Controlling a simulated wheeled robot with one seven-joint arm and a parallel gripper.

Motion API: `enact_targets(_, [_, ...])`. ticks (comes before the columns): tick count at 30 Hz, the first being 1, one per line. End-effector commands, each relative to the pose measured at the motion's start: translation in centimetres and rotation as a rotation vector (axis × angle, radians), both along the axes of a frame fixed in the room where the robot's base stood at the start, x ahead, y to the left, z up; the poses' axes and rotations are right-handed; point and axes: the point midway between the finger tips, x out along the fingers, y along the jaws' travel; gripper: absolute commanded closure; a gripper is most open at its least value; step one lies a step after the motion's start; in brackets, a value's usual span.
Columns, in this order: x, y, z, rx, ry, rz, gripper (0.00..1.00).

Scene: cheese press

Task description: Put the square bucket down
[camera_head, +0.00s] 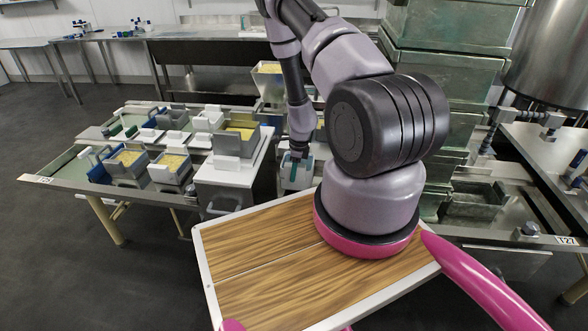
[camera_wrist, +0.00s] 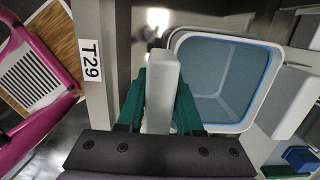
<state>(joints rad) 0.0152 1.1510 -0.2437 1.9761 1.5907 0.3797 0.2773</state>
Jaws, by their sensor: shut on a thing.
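The square bucket (camera_head: 296,181) hangs below my gripper (camera_head: 293,156) in the head view, partly hidden behind my arm and the wooden board. In the wrist view the bucket (camera_wrist: 241,126) is at the right, with a pale rim and an empty blue-grey inside. My gripper (camera_wrist: 160,95) has its green fingers shut on an upright white grip (camera_wrist: 162,82) at the bucket's side. I cannot tell whether the bucket's bottom touches anything.
Several curd-filled buckets stand on the low table, including one on a white stand (camera_head: 235,180). Stacked green tubs (camera_head: 445,75) stand at the back right.

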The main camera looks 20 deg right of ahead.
Motion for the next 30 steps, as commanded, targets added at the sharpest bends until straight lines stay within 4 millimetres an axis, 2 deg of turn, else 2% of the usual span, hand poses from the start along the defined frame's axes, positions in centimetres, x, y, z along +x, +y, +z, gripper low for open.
enact_targets(6, [0.0,0.0,-2.8,0.001,0.001,0.000,1.00])
enact_targets(9, [0.0,0.0,-3.5,0.000,-0.001,-0.001,1.00])
enact_targets(21, [0.0,0.0,-3.8,-0.001,-0.001,0.001,1.00])
enact_targets(22, [-0.1,0.0,-4.0,0.001,0.002,0.001,0.61])
enact_targets(24, [-0.1,0.0,-3.9,0.001,0.002,0.001,0.35])
enact_targets(30, [-0.1,0.0,-3.9,0.001,0.002,0.000,0.35])
